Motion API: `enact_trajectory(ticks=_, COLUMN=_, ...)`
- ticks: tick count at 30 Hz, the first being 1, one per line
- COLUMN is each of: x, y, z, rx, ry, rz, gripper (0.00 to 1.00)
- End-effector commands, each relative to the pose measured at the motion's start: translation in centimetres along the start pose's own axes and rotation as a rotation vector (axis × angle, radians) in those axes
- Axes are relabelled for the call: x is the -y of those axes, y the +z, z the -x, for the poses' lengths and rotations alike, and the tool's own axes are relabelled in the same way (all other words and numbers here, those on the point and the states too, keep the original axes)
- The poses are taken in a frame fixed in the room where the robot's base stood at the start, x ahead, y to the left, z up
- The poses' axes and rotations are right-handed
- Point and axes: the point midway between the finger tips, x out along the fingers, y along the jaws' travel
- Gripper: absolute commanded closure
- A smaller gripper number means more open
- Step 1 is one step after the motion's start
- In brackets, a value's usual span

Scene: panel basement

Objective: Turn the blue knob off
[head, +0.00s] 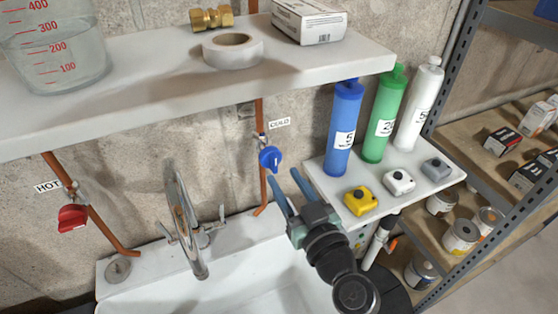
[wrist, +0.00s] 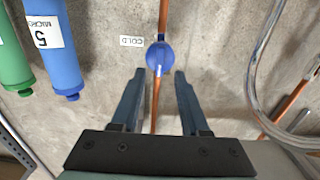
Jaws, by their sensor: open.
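The blue knob (head: 270,159) sits on a copper pipe against the concrete wall, beside a COLD label (head: 280,123). It also shows in the wrist view (wrist: 160,57), just beyond the fingertips and roughly centred between them. My gripper (head: 284,173) is open and empty, with its two blue-grey fingers pointing at the wall near the knob. In the wrist view the gripper (wrist: 157,74) has its fingers on either side of the pipe, apart from the knob. A light mark runs down the knob's face in the head view.
A white shelf (head: 150,62) overhangs above, with a tape roll (head: 232,49) and a beaker (head: 52,45). The sink faucet (head: 185,220) stands left of my gripper. A red knob (head: 72,217) is farther left. A small shelf (head: 440,180) with colored cylinders is at right.

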Motion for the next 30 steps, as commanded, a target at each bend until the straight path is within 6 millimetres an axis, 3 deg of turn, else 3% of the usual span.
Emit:
enact_trajectory(ticks=7, x=0.0, y=-0.1, z=-3.1, rx=0.0, ry=0.0, rz=0.001, gripper=0.55)
enact_trajectory(ticks=19, x=0.0, y=0.0, z=-3.8, rx=0.0, ry=0.001, rz=0.001, gripper=0.55)
enact_trajectory(ticks=27, x=0.0, y=0.0, z=-3.8, rx=0.0, ry=0.001, rz=0.001, gripper=1.0)
enact_trajectory(ticks=30, x=0.0, y=0.0, z=-3.8, rx=0.0, ry=0.001, rz=0.001, gripper=1.0)
